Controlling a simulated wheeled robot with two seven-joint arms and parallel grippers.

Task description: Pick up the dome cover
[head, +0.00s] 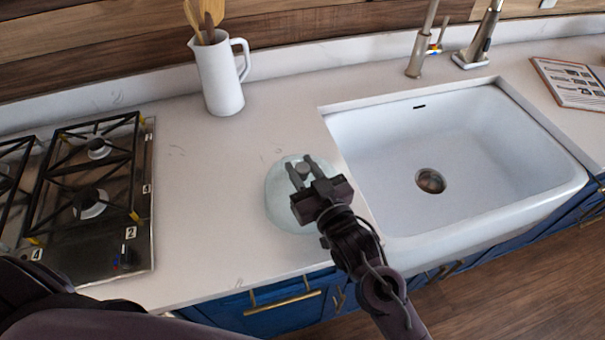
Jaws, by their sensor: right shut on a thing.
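The dome cover (282,204) is a pale, see-through glass dome with a grey knob on top. It sits on the white counter just left of the sink, near the front edge. My right gripper (304,170) is over the dome, with its two fingers on either side of the knob, shut on it. The gripper and wrist hide the right part of the dome. I cannot tell whether the dome's rim touches the counter. My left gripper is not in view.
The white sink (480,112) lies right of the dome. A gas hob (140,245) is on the left. A white jug (220,80) with wooden utensils stands at the back. The counter (195,190) between hob and dome is clear. A printed card (572,82) lies far right.

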